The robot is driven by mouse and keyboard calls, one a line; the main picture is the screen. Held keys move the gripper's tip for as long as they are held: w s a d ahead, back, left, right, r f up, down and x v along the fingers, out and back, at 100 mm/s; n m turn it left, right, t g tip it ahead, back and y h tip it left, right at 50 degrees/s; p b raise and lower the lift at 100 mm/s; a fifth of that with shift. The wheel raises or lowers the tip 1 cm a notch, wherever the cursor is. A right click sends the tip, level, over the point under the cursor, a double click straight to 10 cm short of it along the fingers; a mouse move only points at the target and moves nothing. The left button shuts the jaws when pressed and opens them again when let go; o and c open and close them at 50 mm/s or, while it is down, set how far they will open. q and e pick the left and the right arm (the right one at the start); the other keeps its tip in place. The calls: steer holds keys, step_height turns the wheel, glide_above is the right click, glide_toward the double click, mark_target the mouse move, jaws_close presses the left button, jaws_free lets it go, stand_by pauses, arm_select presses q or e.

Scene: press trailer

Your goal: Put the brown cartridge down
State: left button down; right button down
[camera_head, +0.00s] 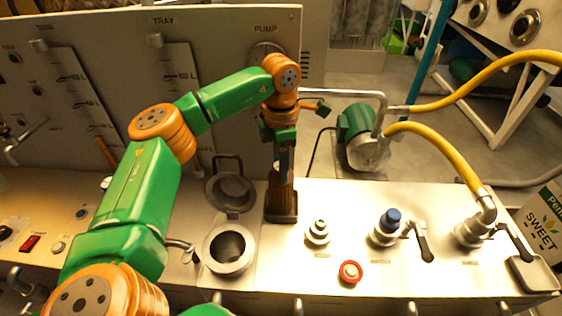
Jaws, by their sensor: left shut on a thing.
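The brown cartridge (282,192) is upright near the middle of the view, over the light counter top. My left gripper (284,158) points down and is shut on the upper part of the cartridge. The cartridge's lower end is at a dark, square-edged base (281,219) on the counter; I cannot tell whether it rests there. The fingers and the cartridge's top are small and partly hidden by the wrist. My right gripper is not in view.
Left of the cartridge is a round metal port (229,248) with its dark lid (230,190) open. To the right are a small fitting (318,232), a red button (349,272) and a blue-capped valve (390,220). A grey panel (230,60) stands behind; a green pump (357,125) is beyond.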

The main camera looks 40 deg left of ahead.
arm_select(q)
steer(key=shift+f, duration=0.1)
steer(key=shift+c, duration=1.9)
jaws_free()
steer(key=shift+r, duration=0.2)
step_height(320, 180, up, 6)
steer(key=shift+w+f+b, duration=0.1)
steer(key=shift+f+b, duration=0.1)
steer(key=shift+b, duration=0.5)
step_height(320, 180, up, 6)
steer(key=p, duration=0.2)
steer(key=shift+r, duration=0.15)
